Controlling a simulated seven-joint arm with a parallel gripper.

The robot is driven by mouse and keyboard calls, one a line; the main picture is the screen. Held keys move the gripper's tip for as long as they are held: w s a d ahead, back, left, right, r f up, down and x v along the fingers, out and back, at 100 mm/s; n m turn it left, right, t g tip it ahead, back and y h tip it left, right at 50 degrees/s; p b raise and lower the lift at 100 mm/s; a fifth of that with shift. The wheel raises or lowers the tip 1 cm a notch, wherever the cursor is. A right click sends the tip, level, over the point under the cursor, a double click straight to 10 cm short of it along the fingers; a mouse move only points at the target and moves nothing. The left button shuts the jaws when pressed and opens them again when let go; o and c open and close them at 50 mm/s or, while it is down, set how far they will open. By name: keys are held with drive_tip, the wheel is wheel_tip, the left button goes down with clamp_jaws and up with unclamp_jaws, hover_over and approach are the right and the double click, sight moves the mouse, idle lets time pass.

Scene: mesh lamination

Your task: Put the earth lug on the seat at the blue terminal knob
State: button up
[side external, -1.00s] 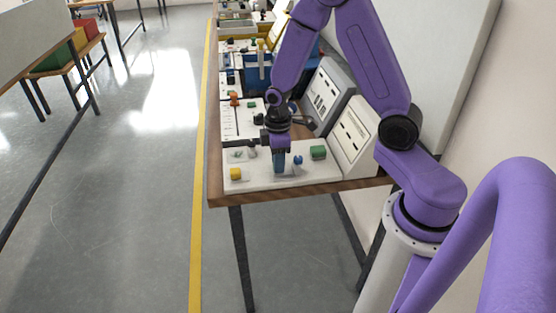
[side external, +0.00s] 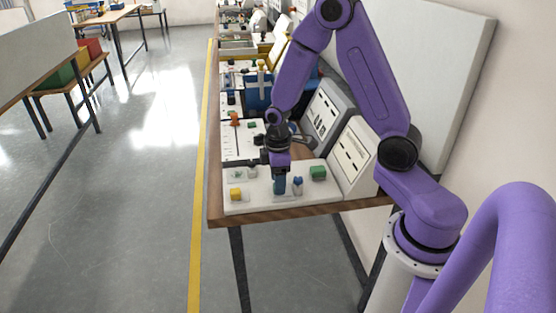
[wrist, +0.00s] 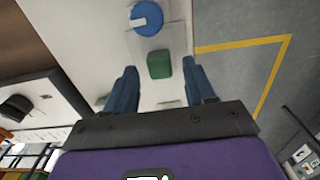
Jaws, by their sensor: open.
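The blue terminal knob (side external: 298,181) stands on the white board (side external: 262,204), just right of my gripper (side external: 280,189). In the wrist view the knob (wrist: 147,18) shows at the top with a pale mark on it, over a faint lighter plate. My gripper (wrist: 160,88) has its two blue fingers apart. A small green piece (wrist: 159,65) shows between and slightly beyond the fingertips, with a gap on each side. It may be the earth lug's sleeve, but I cannot tell for sure. A pale grey bit (wrist: 168,104) lies close to the palm. The fingers hide this spot in the side view.
A yellow block (side external: 235,194) is at the board's left and a green block (side external: 317,173) at its right. Small pale parts (side external: 238,175) lie at the back left. A sloped panel (side external: 354,150) stands at the right. The board's front strip is clear.

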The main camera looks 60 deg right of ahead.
wheel_tip(320, 180, up, 11)
drive_tip(key=s+a+r+n, duration=0.1)
drive_tip(key=s+a, duration=0.3)
drive_tip(key=s, duration=0.7)
drive_tip(key=s+a+r+n, duration=0.2)
drive_tip(key=s+a, duration=0.3)
drive_tip(key=s, duration=0.6)
drive_tip(key=shift+s+a+r+n, duration=0.25)
drive_tip(key=shift+s+r+n, duration=0.05)
drive_tip(key=shift+s+r, duration=0.05)
idle(1.1)
